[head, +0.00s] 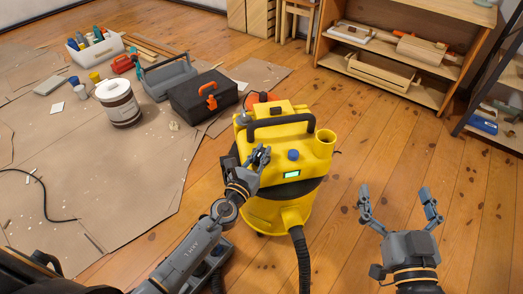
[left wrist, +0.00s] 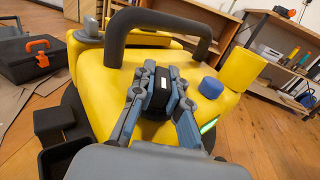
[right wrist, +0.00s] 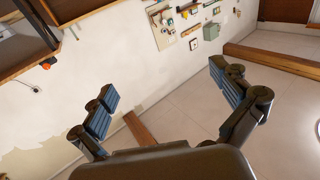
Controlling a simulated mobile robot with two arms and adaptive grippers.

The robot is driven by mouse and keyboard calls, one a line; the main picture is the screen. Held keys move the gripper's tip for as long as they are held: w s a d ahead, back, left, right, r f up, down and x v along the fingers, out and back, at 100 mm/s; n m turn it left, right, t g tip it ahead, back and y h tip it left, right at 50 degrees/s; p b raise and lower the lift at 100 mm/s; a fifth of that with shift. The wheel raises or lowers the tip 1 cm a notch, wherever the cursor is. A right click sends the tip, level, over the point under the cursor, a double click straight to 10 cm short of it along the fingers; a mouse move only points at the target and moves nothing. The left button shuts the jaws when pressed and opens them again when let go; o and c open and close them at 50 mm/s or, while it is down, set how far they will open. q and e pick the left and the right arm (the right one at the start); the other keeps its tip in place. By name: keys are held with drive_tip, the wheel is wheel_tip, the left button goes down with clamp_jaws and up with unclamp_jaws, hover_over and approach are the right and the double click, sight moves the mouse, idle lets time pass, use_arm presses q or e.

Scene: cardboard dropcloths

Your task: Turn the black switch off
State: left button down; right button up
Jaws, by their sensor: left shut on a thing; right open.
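A yellow vacuum machine (head: 270,212) stands on the wood floor, with a black handle, a blue knob (head: 293,155) and a lit green display (head: 292,174). The black switch (left wrist: 160,92) is a round dark knob with a white mark, on top of the machine in the left wrist view. My left gripper (head: 260,155) is shut on the switch, one finger on each side (left wrist: 160,80). In the head view the gripper hides most of the switch. My right gripper (head: 397,192) is open and empty over the floor to the right; its spread fingers show in the right wrist view (right wrist: 163,82).
A black hose (head: 301,258) runs from the machine's front. A black toolbox (head: 203,97), a grey tool tote (head: 167,78) and a white bucket (head: 119,103) stand on cardboard behind left. A wooden shelf (head: 405,92) is at the back right. The floor at right is clear.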

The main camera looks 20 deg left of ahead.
use_arm(q)
drive_tip(key=n+y+p, duration=0.1)
drive_tip(key=n+y, duration=0.1)
drive_tip(key=y, duration=0.2)
drive_tip(key=shift+r+n+p, duration=0.1)
drive_tip(key=shift+n+p, duration=0.2)
drive_tip(key=n+y, duration=0.1)
drive_tip(key=y, duration=0.1)
drive_tip(key=shift+n+y, duration=0.3)
drive_tip(key=shift+n+g+y, duration=0.5)
drive_tip(key=shift+n+y, duration=0.2)
drive_tip(key=shift+y, duration=0.3)
drive_tip(key=shift+n+g+y+b, duration=0.4)
drive_tip(key=shift+n+g+y, duration=0.3)
drive_tip(key=shift+n+y, duration=0.5)
use_arm(e)
drive_tip(key=shift+s+d+f+g+h, duration=0.15)
drive_tip(key=shift+f+g, duration=0.3)
drive_tip(key=shift+f, duration=0.35)
drive_tip(key=shift+s+d+f+g+h, duration=0.1)
drive_tip(key=shift+f+g+h, duration=0.1)
drive_tip(key=shift+f+g, duration=0.45)
drive_tip(key=shift+s+d+f+g+h, duration=0.15)
drive_tip(key=shift+f+g, duration=0.15)
drive_tip(key=shift+f, duration=0.6)
use_arm(q)
drive_tip(key=c, duration=1.3)
unclamp_jaws()
